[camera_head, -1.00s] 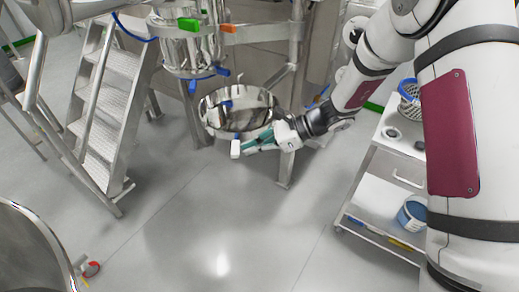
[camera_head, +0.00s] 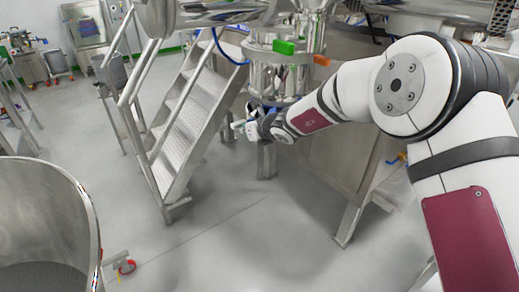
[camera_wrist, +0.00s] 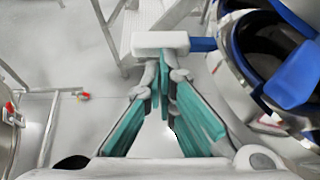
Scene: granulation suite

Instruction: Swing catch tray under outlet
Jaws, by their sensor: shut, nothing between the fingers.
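The steel vessel (camera_head: 280,72) with its outlet end low down stands in the middle of the head view. My gripper (camera_head: 247,127) is at its lower left, below the outlet. In the wrist view my gripper (camera_wrist: 163,78) has its teal-padded fingers together at the tips, with nothing held. A white block (camera_wrist: 160,42) on a blue bar (camera_wrist: 203,44) lies just beyond the fingertips; I cannot tell if they touch. A round steel body with blue rings (camera_wrist: 275,65) is close on the right. I cannot make out the catch tray in the head view now.
Metal steps (camera_head: 195,120) with a handrail stand left of the vessel. A steel support leg (camera_head: 350,215) stands at the right. A large steel bowl (camera_head: 80,235) fills the lower left corner. The floor (camera_head: 250,235) between is clear.

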